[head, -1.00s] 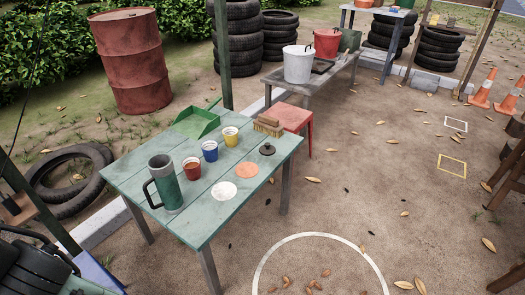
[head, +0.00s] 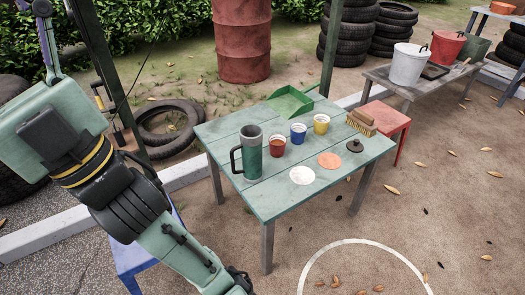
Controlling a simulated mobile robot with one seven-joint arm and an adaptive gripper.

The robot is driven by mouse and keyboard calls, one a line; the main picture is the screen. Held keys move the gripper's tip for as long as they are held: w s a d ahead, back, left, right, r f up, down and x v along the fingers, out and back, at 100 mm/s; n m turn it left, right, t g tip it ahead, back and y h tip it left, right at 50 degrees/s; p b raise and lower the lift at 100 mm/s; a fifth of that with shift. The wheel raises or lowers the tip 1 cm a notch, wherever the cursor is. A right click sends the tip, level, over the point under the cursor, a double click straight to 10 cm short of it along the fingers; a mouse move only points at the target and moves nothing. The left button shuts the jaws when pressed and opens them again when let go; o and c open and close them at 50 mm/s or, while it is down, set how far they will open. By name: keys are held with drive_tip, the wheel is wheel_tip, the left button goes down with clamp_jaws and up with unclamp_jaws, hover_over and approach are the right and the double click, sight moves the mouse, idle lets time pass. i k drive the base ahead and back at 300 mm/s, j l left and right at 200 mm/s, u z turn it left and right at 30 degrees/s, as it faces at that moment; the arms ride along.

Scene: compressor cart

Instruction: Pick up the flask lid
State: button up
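The flask lid (head: 355,145) is a small dark round lid with a knob on top. It lies flat near the right corner of the green plank table (head: 262,202). The flask (head: 252,153), green and dark grey with a black handle, stands upright and open-topped on the table's left part. My arm reaches in from the left. Its dark end, which seems to be my gripper (head: 240,282), is at the bottom edge, in front of the table and well away from the lid. The fingers are not clear, and I see nothing held.
Red (head: 277,146), blue (head: 298,134) and yellow (head: 321,124) cups stand behind a white disc (head: 303,175) and an orange disc (head: 329,160). A brush (head: 361,122) lies behind the lid. A green dustpan (head: 290,102) is at the back. A red stool (head: 384,120) stands behind the table's right side.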

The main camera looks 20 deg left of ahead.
sight(355, 146)
drive_tip(key=i+l+u, duration=0.1)
drive_tip(key=u, duration=0.35)
drive_tip(key=l+u, duration=0.15)
drive_tip(key=u, duration=0.3)
drive_tip(key=i+l+u, duration=0.2)
drive_tip(key=l, duration=0.15)
drive_tip(key=l+u, duration=0.2)
drive_tip(key=l, duration=0.2)
drive_tip(key=i+l+u, duration=0.2)
drive_tip(key=l, duration=0.15)
drive_tip(key=l+u, duration=0.2)
drive_tip(key=l, duration=2.95)
drive_tip(key=i+u, duration=0.05)
